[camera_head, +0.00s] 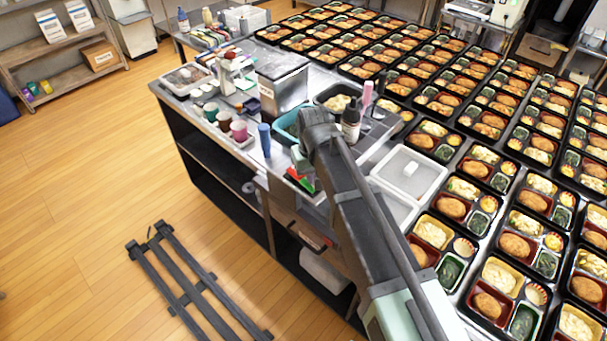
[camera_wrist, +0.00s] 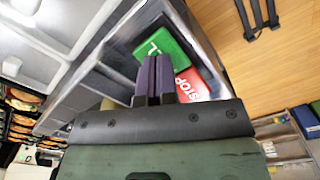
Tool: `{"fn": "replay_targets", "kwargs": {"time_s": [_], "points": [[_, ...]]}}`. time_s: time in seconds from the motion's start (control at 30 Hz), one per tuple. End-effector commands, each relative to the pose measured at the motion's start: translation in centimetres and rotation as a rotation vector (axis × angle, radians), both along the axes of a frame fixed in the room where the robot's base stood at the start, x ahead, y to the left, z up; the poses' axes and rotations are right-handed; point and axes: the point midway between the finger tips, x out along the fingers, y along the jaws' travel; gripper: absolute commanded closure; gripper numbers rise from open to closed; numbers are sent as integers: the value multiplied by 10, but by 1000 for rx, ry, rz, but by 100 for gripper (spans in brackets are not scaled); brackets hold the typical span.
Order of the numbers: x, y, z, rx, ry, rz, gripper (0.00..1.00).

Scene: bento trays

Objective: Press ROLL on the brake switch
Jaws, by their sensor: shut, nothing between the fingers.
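The brake switch shows in the wrist view as a green key (camera_wrist: 166,50) and a red key (camera_wrist: 192,85) side by side. The green key is partly covered by my fingers, with only an end of its white lettering showing. The red key reads STOP. My gripper (camera_wrist: 154,60) is shut and empty, its purple fingers side by side with the tips over the lower left part of the green key. I cannot tell whether they touch it. In the head view the green key (camera_head: 309,185) and red key (camera_head: 294,173) show beside my arm, which hides the fingers.
The metal worktable holds a teal container (camera_head: 286,126), a dark-capped bottle (camera_head: 350,123), a blue cylinder (camera_head: 264,140) and a white lidded tray (camera_head: 408,172) close around my arm. Many filled bento trays (camera_head: 437,234) cover the right side. The wooden floor at left is mostly open.

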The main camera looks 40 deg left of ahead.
Motion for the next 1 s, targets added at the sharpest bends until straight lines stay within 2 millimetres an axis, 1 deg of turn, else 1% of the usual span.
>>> {"fn": "replay_targets", "kwargs": {"time_s": [0.03, 0.1, 0.6, 1.0], "points": [[0, 0, 9, 0, 0, 0, 100], [0, 0, 17, 0, 0, 0, 100], [0, 0, 68, 0, 0, 0, 100], [0, 0, 67, 0, 0, 0, 100]]}}
